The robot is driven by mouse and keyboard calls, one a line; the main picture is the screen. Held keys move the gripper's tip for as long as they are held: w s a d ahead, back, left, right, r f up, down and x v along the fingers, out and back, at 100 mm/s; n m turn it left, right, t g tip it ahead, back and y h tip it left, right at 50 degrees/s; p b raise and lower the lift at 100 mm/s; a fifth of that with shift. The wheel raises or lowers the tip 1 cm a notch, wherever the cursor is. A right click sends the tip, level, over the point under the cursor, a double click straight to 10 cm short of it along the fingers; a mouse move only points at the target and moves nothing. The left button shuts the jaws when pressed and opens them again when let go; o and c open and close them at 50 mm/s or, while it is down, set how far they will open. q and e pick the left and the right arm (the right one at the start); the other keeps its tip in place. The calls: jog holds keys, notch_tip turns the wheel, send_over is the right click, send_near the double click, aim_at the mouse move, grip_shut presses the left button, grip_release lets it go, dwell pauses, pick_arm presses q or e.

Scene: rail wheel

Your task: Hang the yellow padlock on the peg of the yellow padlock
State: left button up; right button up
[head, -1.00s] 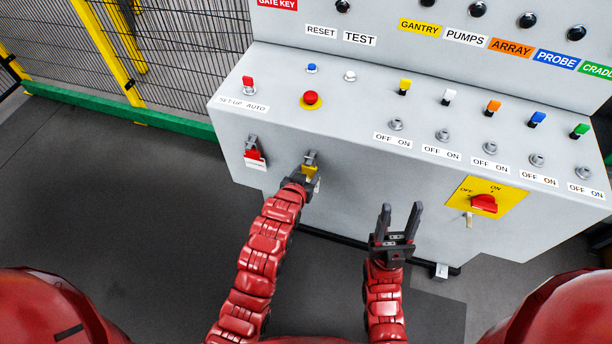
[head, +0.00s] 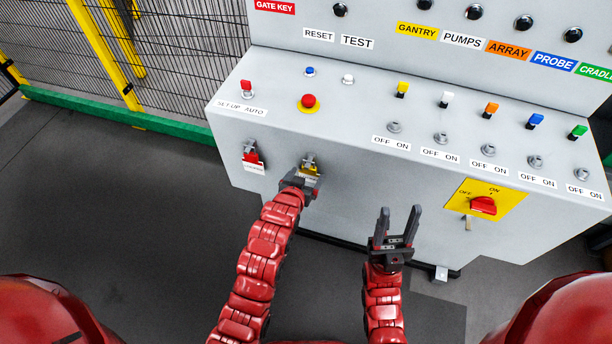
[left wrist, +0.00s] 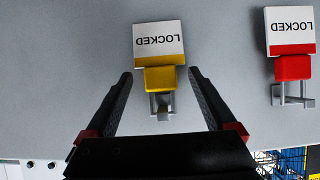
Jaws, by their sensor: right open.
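The yellow padlock (head: 312,169) is at its peg (head: 309,158) on the front of the grey console. In the left wrist view the padlock (left wrist: 160,80) appears upside down, with its shackle at the grey peg (left wrist: 160,104) and a white LOCKED tag (left wrist: 158,40) attached. The shackle looks to be over the peg. My left gripper (head: 302,181) is open, one finger on each side of the padlock with visible gaps; its fingers also show in the left wrist view (left wrist: 160,74). My right gripper (head: 397,222) is open and empty in front of the console.
A red padlock (head: 250,157) with a white tag hangs on another peg to the left. A yellow plate with a red rotary switch (head: 482,205) is at the right of the front. The console top (head: 350,105) carries buttons and switches. Open floor (head: 130,210) lies to the left.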

pick_arm(q)
jog(key=shift+s+a+r, duration=0.15)
jog(key=shift+s+r, duration=0.05)
jog(key=shift+s, duration=0.4)
jog(key=p+v, duration=0.6)
jog(key=v, duration=1)
jog(key=shift+r, duration=0.15)
